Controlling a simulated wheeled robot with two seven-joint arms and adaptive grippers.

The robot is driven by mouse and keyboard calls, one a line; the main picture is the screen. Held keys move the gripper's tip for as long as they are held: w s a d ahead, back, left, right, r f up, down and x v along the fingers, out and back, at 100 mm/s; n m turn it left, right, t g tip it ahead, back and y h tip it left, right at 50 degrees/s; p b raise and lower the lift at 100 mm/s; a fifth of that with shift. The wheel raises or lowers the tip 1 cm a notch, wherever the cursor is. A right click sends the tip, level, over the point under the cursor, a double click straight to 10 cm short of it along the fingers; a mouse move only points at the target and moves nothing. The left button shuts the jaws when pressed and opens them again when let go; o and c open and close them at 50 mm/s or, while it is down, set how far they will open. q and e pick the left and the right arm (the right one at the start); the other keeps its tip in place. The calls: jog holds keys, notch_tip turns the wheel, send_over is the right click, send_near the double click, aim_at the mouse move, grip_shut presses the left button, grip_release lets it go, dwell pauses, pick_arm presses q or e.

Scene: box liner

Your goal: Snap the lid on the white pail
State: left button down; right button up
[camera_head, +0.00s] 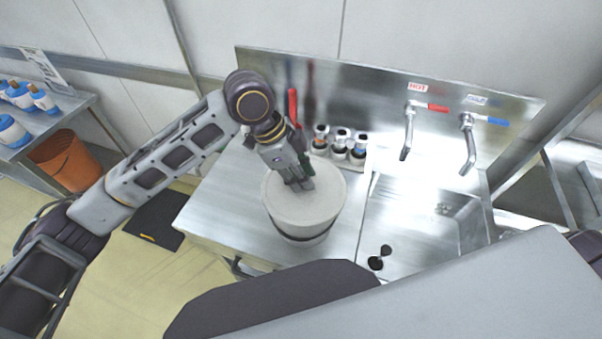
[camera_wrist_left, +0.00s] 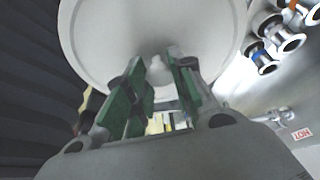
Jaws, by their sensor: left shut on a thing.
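The pale round lid (camera_head: 318,208) lies over the top of the white pail (camera_head: 303,242), which stands on the steel counter left of the sink. A dark band shows below the lid's edge. I cannot tell whether the lid is seated all round. My left gripper (camera_head: 303,184) reaches down from above and is shut on the lid near its middle. In the left wrist view, the green-padded fingers (camera_wrist_left: 160,84) flank a small pale knob on the lid (camera_wrist_left: 100,45). The pail is mostly hidden beneath the lid. My right gripper is not in view.
A steel sink (camera_head: 410,220) with hot and cold taps is right of the pail. Several small bottles (camera_head: 341,142) stand behind it, near a red-handled tool (camera_head: 293,105). Two dark round items (camera_head: 376,262) lie by the sink. An orange bucket (camera_head: 65,158) is at far left.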

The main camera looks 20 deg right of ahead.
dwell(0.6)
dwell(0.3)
pick_arm(q)
jog(key=c, duration=0.7)
grip_release()
jog(key=shift+r+p, duration=0.15)
jog(key=shift+p, duration=0.25)
jog(key=shift+r+p, duration=1.15)
jog(key=shift+p, duration=0.1)
jog(key=shift+r+p, duration=0.6)
jog(key=shift+r, duration=1.6)
